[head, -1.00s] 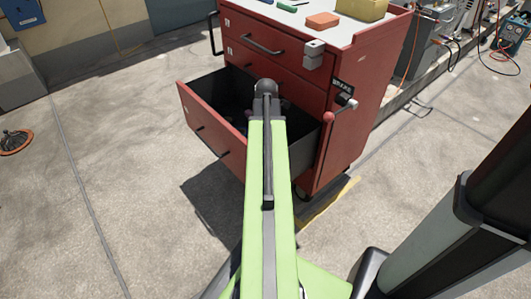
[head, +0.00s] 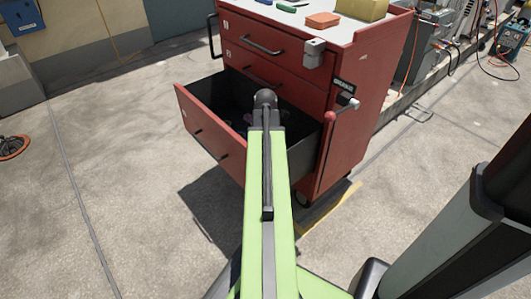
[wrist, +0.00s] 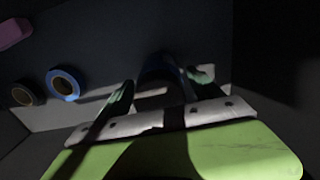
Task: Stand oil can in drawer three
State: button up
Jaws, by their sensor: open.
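The open drawer (head: 212,138) is the third one down in the red cabinet, with a dark inside. My arm reaches over its front, and my gripper is hidden behind the arm in the head view. In the wrist view my gripper (wrist: 162,84) is open, low inside the drawer. A dark, rounded thing with a blue edge, possibly the oil can (wrist: 158,70), stands between or just beyond the fingers. It is too dark to tell whether they touch it or whether it is fully upright.
In the drawer lie a blue-rimmed roll (wrist: 63,83), a darker roll (wrist: 27,93) and a pink thing (wrist: 14,32). The cabinet top (head: 285,14) holds an orange block (head: 323,20) and a yellow box (head: 362,9).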

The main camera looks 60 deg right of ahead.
notch_tip(320, 180, up, 12)
jog(key=p, duration=1.2)
jog(key=shift+r, duration=0.2)
